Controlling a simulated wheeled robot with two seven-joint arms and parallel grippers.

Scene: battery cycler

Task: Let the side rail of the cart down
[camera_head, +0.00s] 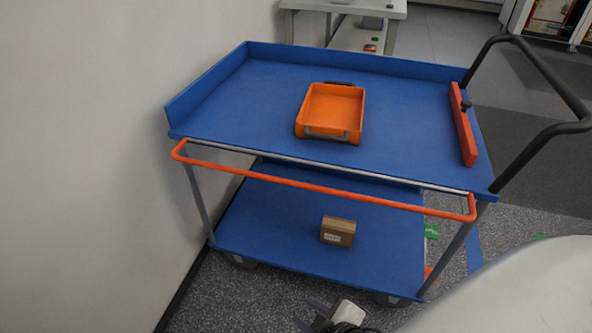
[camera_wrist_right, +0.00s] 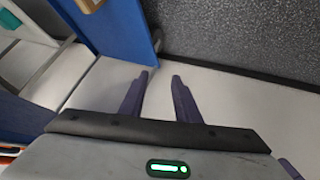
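The cart has a blue top deck (camera_head: 225,110) and a blue lower shelf (camera_head: 375,255). Its orange side rail (camera_head: 325,188) spans the near long side, just below and outside a thin grey bar (camera_head: 330,167) along the deck's edge. The rail shows below the deck's edge in the picture, with nothing touching it. My right gripper (camera_head: 312,312) is low in front of the cart, below the rail and apart from it. In the right wrist view its two dark fingers (camera_wrist_right: 160,76) are spread with nothing between them. My left gripper is out of view.
An orange tray (camera_head: 335,98) sits on the deck. A red-orange bar (camera_head: 462,125) with a black knob lies near the deck's right end, by the black handle (camera_head: 545,75). A brown box (camera_head: 338,231) sits on the lower shelf. A white wall (camera_head: 80,150) is close on the left.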

